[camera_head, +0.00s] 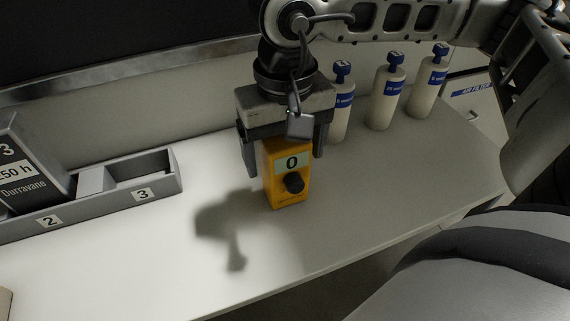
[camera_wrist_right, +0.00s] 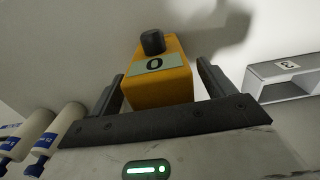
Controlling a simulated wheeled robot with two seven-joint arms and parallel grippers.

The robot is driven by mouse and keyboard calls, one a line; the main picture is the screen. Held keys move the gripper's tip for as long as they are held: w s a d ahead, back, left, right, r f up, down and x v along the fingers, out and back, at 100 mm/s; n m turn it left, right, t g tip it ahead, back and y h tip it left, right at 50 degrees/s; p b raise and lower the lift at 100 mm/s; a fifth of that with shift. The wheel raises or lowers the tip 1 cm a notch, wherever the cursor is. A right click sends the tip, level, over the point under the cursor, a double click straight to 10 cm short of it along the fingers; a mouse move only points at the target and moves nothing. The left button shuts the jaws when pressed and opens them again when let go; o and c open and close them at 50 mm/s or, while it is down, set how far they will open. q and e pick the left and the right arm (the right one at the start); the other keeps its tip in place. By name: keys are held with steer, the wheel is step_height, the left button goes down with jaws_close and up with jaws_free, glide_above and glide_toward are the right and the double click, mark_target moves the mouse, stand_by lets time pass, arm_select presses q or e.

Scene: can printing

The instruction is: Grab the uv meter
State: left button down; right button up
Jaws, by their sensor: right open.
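The uv meter (camera_head: 286,178) is a yellow box with a pale display reading 0 and a black knob. It stands upright on the white table in the head view. My right gripper (camera_head: 283,162) is above it, pointing down, with one finger on each side of its upper part. The fingers are open, and the right wrist view shows the uv meter (camera_wrist_right: 160,82) between them with gaps on both sides. My left gripper is in neither view.
Several white bottles with blue caps (camera_head: 386,95) stand behind and right of the uv meter. A grey holder (camera_head: 160,197) with slots numbered 2 and 3 is at the left, with a dark box in slot 2. The table (camera_head: 330,225) is clear in front, up to its edge.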

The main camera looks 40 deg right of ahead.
steer(key=c, duration=1.2)
steer(key=shift+r, duration=0.1)
